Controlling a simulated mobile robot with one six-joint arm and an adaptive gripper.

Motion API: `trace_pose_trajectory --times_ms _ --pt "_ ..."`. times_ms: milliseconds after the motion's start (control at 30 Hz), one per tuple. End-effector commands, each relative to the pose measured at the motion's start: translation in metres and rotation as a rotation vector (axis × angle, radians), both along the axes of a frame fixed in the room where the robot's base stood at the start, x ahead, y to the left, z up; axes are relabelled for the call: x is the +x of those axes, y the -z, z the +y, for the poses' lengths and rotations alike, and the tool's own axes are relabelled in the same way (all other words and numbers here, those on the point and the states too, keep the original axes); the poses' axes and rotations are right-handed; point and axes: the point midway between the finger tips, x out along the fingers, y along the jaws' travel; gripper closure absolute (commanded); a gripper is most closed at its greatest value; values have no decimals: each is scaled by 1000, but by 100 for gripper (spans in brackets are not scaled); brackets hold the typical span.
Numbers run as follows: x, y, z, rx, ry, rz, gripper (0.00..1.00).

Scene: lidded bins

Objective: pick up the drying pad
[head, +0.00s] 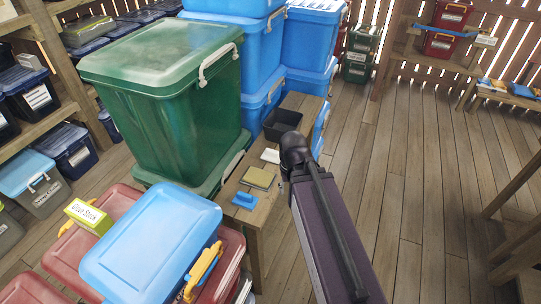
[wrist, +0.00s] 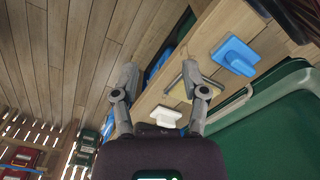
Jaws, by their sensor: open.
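A flat olive-yellow pad (head: 257,178) lies on a small wooden bench and looks most like the drying pad. In the wrist view the pad (wrist: 179,91) is partly covered by the right finger. My gripper (wrist: 160,68) is open and empty, its two fingers spread above the bench edge. A gap to the pad seems to remain, but I cannot tell how large. In the head view my arm reaches up to the bench's right side, and the fingers cannot be made out.
A white block (head: 270,156) and a blue handled tool (head: 245,200) lie on either side of the pad. A dark open bin (head: 283,123) stands at the bench's far end. A large green lidded bin (head: 170,110) rises close on the left. The plank floor (head: 420,190) at right is clear.

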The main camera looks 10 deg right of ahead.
Motion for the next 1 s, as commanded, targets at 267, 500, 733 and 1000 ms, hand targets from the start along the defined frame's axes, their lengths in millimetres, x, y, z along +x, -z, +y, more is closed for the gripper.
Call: trace_pose_trajectory --times_ms 267,500,733,1000 --pt "2 0 0 0 -4 0 31" --pt "24 -3 2 0 -73 0 31" --pt "76 -9 2 0 -239 0 31" --pt "151 -18 1 1 -499 0 31"
